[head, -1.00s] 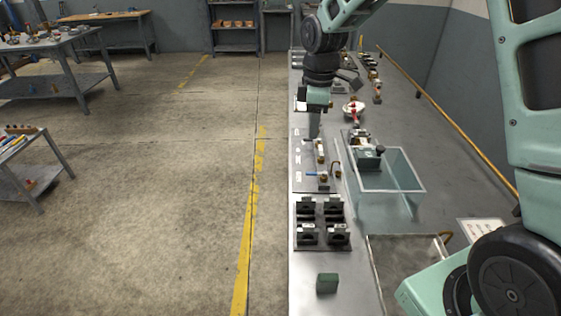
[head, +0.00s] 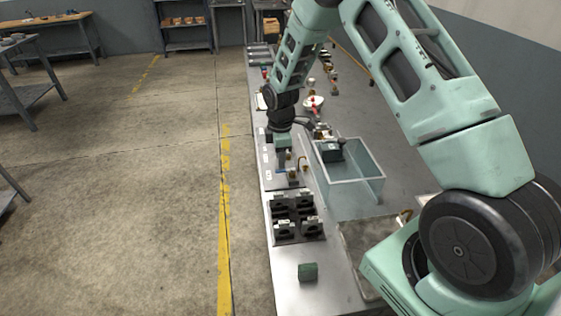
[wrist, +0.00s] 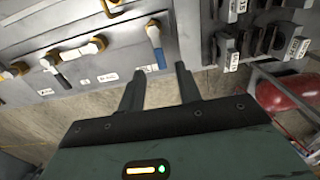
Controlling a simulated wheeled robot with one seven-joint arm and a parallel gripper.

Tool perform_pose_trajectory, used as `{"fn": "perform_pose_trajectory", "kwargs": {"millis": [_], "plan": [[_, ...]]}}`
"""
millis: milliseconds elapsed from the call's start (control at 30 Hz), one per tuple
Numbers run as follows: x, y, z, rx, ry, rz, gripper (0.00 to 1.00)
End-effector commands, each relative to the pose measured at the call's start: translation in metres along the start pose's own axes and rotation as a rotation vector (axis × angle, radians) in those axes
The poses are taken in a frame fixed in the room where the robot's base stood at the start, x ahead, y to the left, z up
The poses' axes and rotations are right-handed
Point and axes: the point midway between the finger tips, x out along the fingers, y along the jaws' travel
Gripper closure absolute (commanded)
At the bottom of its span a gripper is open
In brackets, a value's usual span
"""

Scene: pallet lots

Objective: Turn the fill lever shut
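Levers on brass valves stand along a panel with white labels (wrist: 112,76) in the wrist view. One lever has a blue handle (wrist: 160,57), and another has a dark grey handle (wrist: 62,80) further left. The label writing is too small to read, so I cannot tell which is the fill lever. My gripper (wrist: 160,80) is open and empty, its two fingers apart. The blue handle lies just beyond the fingertips in the picture, with no visible contact. In the head view my gripper (head: 282,160) hangs over the near part of the panel; its fingertips are hard to make out.
A clear open tank (head: 372,196) stands right of the panel. A red cylinder (wrist: 292,95) shows at right in the wrist view.

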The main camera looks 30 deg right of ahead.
Motion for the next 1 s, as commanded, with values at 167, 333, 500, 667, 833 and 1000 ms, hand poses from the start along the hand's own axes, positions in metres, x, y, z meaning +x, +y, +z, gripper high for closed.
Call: {"fn": "perform_pose_trajectory", "kwargs": {"millis": [167,333,500,667,833,1000], "plan": [[0.024,-0.001,0.0,0.0,-0.001,-0.003,0.66],[0.036,0.0,0.0,0.0,0.0,-0.001,0.66],[0.038,0.0,0.0,0.001,0.0,0.0,0.66],[0.038,0.0,0.0,0.0,0.0,0.0,0.71],[0.038,0.0,0.0,0.0,0.0,0.0,1.0],[0.038,0.0,0.0,0.004,0.0,0.0,1.0]]}}
